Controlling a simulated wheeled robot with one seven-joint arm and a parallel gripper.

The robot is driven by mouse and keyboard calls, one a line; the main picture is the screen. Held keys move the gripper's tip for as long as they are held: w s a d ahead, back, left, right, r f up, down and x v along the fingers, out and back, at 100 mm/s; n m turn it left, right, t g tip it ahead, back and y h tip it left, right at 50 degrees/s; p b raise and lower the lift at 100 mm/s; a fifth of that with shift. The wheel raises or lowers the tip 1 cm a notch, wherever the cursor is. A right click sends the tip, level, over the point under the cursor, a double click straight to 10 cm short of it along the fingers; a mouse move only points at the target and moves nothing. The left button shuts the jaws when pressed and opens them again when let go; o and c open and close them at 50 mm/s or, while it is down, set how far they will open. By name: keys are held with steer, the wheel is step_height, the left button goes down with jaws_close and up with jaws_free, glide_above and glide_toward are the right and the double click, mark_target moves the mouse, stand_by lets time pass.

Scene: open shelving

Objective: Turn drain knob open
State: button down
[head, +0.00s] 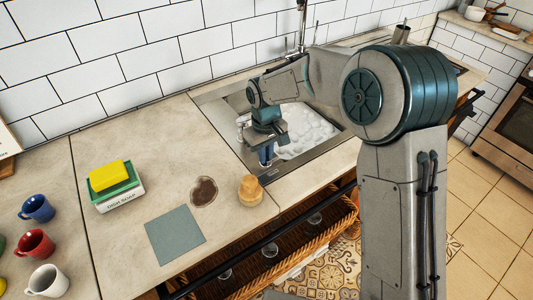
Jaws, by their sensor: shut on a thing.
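The sink (222,103) is set into the counter and holds white suds (308,130). My gripper (266,160) points down at the near left corner of the sink, with its fingers shut on the drain knob. The fingers and wrist hide the knob, so I cannot see which way it is turned. A small pale metal fitting (242,124) shows just left of my wrist.
A yellow sponge (109,175) sits on a green-and-white dish soap box (122,197). A small wooden pot (250,189), a brown stain (203,192) and a grey cloth (175,237) are on the counter. Blue (37,208), red (35,244) and white (48,281) mugs stand at left.

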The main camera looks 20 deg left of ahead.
steer(key=c, duration=1.5)
jaws_free()
steer(key=shift+s, duration=0.1)
steer(key=shift+r, duration=0.15)
step_height(320, 180, up, 14)
steer(key=shift+f, duration=0.2)
steer(key=s+d+r+m+t, duration=0.1)
steer(key=s+d+m, duration=0.4)
steer(key=d, duration=0.8)
steer(key=s+d+m+t, duration=0.1)
steer(key=s+d+m, duration=0.1)
steer(key=s+d, duration=0.75)
steer(key=s+d+f+m, duration=0.3)
steer(key=s+d, duration=0.1)
steer(key=d, duration=0.4)
steer(key=shift+s+f+t, duration=0.15)
steer(key=shift+f+t, duration=0.1)
steer(key=shift+t, duration=0.15)
